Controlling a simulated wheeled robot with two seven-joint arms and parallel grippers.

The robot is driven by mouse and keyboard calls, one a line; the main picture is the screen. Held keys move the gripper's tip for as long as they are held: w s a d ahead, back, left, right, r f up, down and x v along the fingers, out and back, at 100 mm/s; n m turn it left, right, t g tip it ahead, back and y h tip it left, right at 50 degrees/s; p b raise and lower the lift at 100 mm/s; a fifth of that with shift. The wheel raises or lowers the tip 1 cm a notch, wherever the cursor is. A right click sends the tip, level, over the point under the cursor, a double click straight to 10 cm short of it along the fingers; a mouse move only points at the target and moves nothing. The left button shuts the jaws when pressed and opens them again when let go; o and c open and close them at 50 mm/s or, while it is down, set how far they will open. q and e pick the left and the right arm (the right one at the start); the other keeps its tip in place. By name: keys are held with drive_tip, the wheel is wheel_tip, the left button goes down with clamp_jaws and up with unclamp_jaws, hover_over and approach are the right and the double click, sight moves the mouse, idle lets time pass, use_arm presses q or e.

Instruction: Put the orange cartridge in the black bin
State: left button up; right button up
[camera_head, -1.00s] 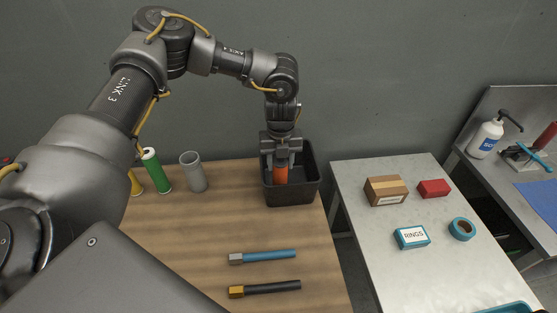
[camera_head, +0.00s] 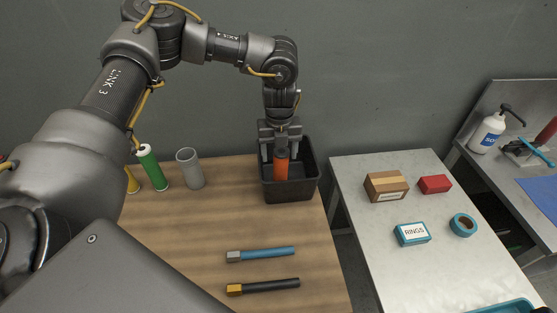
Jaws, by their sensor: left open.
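The orange cartridge (camera_head: 281,164) stands roughly upright inside the black bin (camera_head: 290,191), near its left part; its lower end is hidden by the bin's front wall. The bin is at the back right of the wooden table. My left gripper (camera_head: 280,151) is above the bin, pointing down. Its fingers are open, apart on either side of the cartridge's top. My right gripper does not show.
A grey cup (camera_head: 191,168), a green cartridge (camera_head: 152,168) and a yellow one (camera_head: 132,181) stand left of the bin. Two hose-like tools, blue (camera_head: 262,254) and black (camera_head: 264,287), lie in front. A metal table (camera_head: 360,160) with boxes stands right.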

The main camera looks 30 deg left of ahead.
use_arm(q)
wheel_tip(320, 180, up, 8)
drive_tip(key=b, duration=0.2)
drive_tip(key=shift+w+d+f+b, duration=0.1)
drive_tip(key=shift+b, duration=0.2)
drive_tip(key=shift+r, duration=0.7)
